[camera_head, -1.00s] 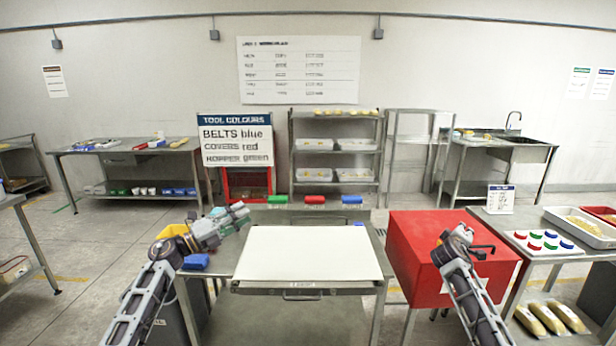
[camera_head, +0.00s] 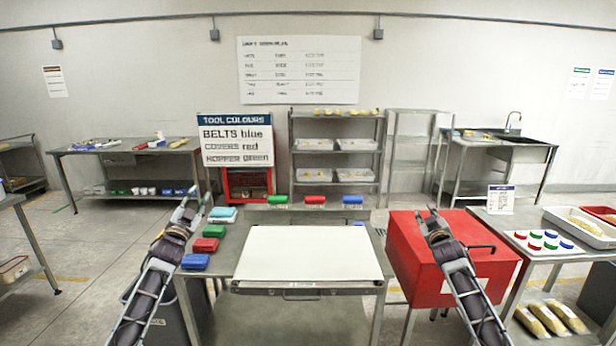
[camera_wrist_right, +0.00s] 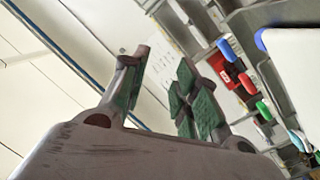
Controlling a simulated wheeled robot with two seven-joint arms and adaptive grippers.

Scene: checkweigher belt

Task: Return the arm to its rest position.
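My left gripper (camera_head: 194,202) is raised at the left of the table, left of the folded pads, pointing up and away. Its fingers look apart and nothing shows between them. My right gripper (camera_head: 427,216) is above the red box (camera_head: 455,270) in the head view. In the right wrist view its fingers (camera_wrist_right: 165,85) are spread with nothing between them. On the table's left side lie a light-blue pad (camera_head: 222,212), a green pad (camera_head: 214,230), a red pad (camera_head: 205,245) and a blue pad (camera_head: 195,261).
A white board (camera_head: 308,255) covers the middle of the front table and is bare. Green (camera_head: 278,199), red (camera_head: 315,199) and blue (camera_head: 352,199) blocks stand along its back edge. A side table on the right holds a card with coloured discs (camera_head: 543,243) and a white tray (camera_head: 580,228).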

